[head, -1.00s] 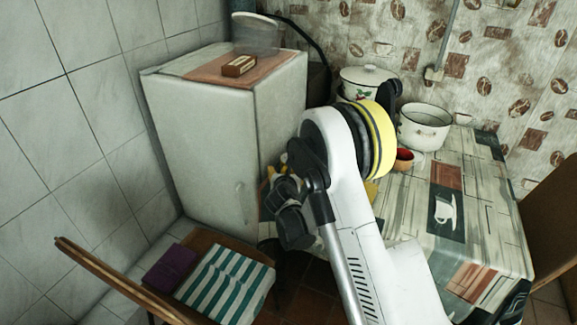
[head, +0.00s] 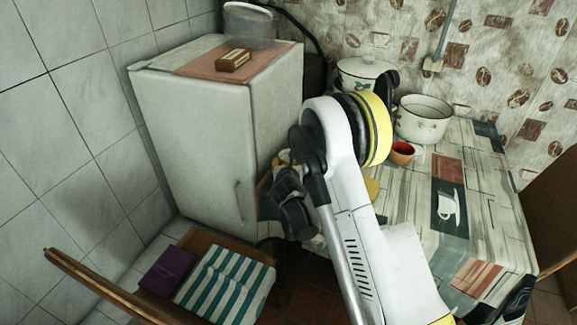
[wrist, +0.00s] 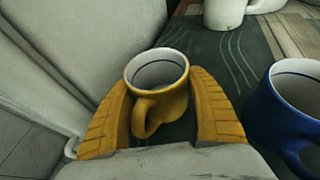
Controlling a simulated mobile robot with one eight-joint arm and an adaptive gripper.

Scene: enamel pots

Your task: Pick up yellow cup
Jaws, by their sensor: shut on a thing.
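The yellow cup (wrist: 166,100) is upright in the middle of the wrist view, with a pale inside and a blue line below its rim. Its handle faces the camera. My gripper (wrist: 160,103) has its two yellow ribbed fingers on either side of the cup, shut on it. I cannot tell whether the cup's base touches the table.
A blue cup (wrist: 292,112) stands close to the right finger. A white cup (wrist: 232,12) is behind. The fridge (head: 205,135) stands close on the left.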

